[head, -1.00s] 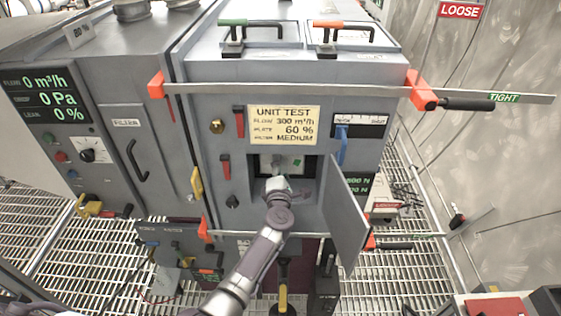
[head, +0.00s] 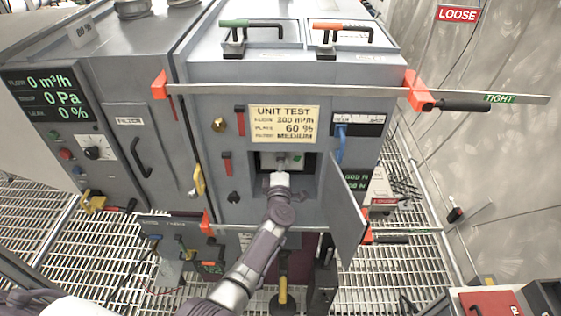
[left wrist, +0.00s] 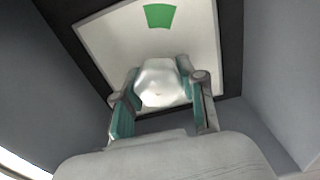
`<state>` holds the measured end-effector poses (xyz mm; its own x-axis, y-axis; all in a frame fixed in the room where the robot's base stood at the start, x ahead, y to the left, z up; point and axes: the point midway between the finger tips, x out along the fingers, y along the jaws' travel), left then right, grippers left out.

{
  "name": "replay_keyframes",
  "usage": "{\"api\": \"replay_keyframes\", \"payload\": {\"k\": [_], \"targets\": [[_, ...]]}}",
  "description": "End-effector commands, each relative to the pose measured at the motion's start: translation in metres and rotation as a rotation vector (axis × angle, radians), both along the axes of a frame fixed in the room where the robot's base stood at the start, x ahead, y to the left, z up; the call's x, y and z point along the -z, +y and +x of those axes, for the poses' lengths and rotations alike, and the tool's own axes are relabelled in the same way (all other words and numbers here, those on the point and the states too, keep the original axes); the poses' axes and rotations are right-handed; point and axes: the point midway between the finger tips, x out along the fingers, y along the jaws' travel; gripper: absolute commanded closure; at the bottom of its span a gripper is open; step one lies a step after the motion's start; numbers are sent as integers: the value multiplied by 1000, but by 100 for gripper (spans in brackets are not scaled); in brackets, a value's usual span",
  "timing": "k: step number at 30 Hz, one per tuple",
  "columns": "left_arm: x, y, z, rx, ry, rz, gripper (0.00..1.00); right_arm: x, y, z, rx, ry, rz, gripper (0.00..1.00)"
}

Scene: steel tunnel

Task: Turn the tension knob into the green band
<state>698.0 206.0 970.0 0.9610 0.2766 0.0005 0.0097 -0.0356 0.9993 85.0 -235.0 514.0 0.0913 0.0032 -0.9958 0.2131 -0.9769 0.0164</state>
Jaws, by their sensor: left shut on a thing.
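The tension knob (left wrist: 158,82) is a pale, faceted knob on a white plate (left wrist: 95,35) with a dark surround. The green band (left wrist: 160,16) is a short green patch on this plate, above the knob in the left wrist view. My left gripper (left wrist: 162,92) has a finger on each side of the knob and is shut on it. In the head view my left gripper (head: 281,176) reaches into the open recess in the grey cabinet, and hides the knob there. Any pointer mark on the knob is too unclear to read. My right gripper is not in view.
The recess's open door (head: 346,212) stands out to the right of my arm. A yellow test card (head: 283,124) is above the recess. Long clamp bars with orange ends (head: 420,92) cross the cabinet front. A blue lever (head: 341,146) is at upper right.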

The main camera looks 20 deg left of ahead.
Motion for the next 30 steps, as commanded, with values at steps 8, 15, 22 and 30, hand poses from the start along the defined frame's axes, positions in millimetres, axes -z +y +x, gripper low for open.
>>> {"api": "replay_keyframes", "payload": {"k": [8, 15, 22, 30], "targets": [[3, -1, -1, 2, 5, -2, 58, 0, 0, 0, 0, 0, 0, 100], [2, 0, 0, 1, 2, -3, 33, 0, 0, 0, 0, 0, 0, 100], [1, 0, 0, 0, -2, -10, 33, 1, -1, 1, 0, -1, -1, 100], [7, 0, 0, 1, -78, -268, 33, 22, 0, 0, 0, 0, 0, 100]]}}
